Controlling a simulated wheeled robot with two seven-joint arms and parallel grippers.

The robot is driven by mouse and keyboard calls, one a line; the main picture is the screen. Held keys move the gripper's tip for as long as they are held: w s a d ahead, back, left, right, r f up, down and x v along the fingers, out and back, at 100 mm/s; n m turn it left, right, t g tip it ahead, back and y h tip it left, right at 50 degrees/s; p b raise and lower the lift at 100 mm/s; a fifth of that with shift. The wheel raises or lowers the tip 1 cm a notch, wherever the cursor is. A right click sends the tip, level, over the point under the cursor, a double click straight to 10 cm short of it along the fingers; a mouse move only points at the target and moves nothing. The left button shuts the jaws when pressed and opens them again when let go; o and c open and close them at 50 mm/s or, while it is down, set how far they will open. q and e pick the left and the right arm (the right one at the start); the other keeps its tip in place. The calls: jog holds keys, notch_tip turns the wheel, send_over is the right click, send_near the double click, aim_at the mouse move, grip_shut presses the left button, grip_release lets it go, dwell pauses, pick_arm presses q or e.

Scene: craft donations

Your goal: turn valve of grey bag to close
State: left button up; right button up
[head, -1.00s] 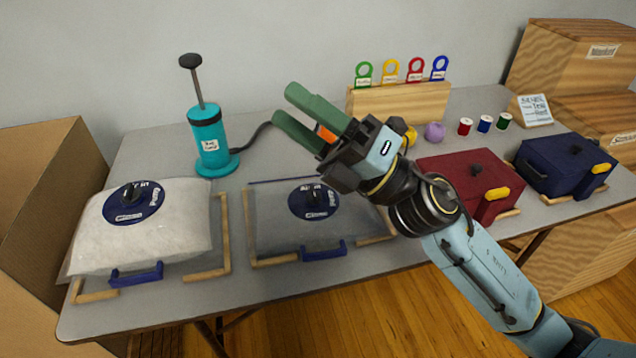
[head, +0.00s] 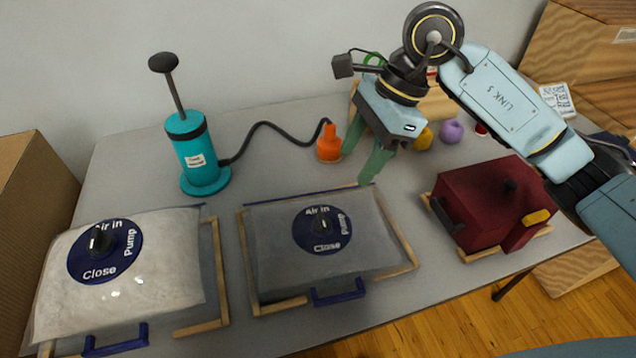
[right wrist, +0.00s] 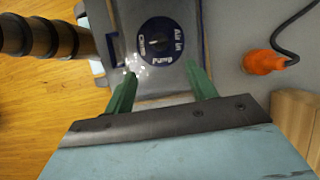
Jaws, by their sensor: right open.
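The grey bag (head: 275,255) lies in a wooden frame at the middle of the table, with a blue handle at its front. Its round dark blue valve (head: 318,243) reads Air in, Pump and Close around a black knob (head: 344,224). I cannot tell for sure which label the knob points to. My right gripper (head: 360,165) is open and empty, pointing down above the table behind the bag's back right edge. In the right wrist view the valve (right wrist: 147,54) lies just beyond the open green fingers (right wrist: 163,80), apart from them. My left gripper is out of view.
A white stuffed bag (head: 160,275) with a similar valve lies at left. A teal pump (head: 192,150) stands behind, its black hose running to an orange nozzle (head: 329,143) beside my right gripper. A dark red box (head: 485,205) stands at right.

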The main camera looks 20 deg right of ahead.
aim_at(323, 218)
jog(key=b+x, duration=0.2)
jog(key=x, duration=1)
jog(key=shift+s+f, duration=0.1)
jog(key=shift+f, duration=0.05)
jog(key=shift+a+f+b, duration=0.2)
jog(key=shift+f+b, duration=0.1)
jog(key=shift+f, duration=0.2)
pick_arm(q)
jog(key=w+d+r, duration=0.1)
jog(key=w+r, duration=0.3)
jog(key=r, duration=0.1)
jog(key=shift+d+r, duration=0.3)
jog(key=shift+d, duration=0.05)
